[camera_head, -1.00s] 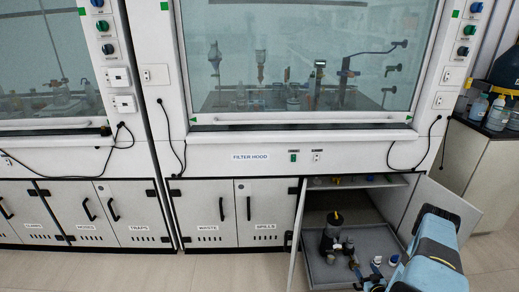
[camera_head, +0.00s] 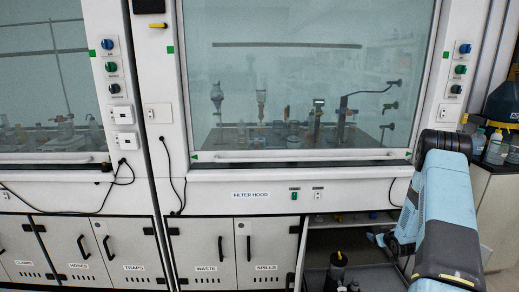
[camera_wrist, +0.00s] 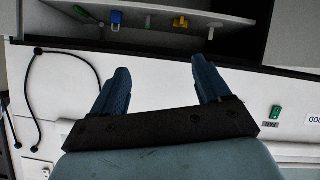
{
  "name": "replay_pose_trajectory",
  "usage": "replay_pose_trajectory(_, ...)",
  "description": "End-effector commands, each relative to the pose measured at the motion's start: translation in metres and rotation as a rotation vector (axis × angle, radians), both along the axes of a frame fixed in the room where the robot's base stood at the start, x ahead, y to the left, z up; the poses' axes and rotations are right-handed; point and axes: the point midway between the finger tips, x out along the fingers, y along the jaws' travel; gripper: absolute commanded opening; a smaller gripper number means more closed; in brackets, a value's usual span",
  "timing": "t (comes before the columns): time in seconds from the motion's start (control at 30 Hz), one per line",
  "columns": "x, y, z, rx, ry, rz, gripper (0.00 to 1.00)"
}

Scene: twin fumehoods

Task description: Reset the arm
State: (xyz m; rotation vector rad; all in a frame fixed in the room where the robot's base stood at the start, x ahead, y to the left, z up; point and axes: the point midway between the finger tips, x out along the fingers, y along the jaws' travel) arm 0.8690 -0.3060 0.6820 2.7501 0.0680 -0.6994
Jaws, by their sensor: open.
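My gripper (camera_wrist: 163,72) shows in the wrist view with its two blue fingers spread wide and nothing between them. In the head view the blue gripper end (camera_head: 380,239) is in front of the open cabinet under the hood. My light-blue arm rises at the right and hides part of that cabinet and the hood's lower right corner. The wrist view is turned over and shows the cabinet's shelf (camera_wrist: 150,38) beyond the fingertips.
The FILTER HOOD sash (camera_head: 300,75) is down. In the open cabinet, a black bottle (camera_head: 337,268) stands in the grey tray (camera_head: 314,278). Small blue (camera_wrist: 117,19) and yellow (camera_wrist: 180,22) items sit on the shelf. Bottles (camera_head: 495,146) stand on a side counter at right.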

Motion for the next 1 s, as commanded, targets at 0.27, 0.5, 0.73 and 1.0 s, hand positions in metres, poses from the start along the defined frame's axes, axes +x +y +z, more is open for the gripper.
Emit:
replay_pose_trajectory(0.27,0.012,0.019,0.102,-0.033,0.065,-0.040,0.77)
replay_pose_trajectory(0.5,0.004,0.043,0.183,-0.047,0.120,-0.080,0.77)
replay_pose_trajectory(0.73,-0.017,0.071,0.255,-0.046,0.168,-0.119,0.77)
replay_pose_trajectory(1.0,-0.057,0.108,0.331,-0.032,0.224,-0.161,0.77)
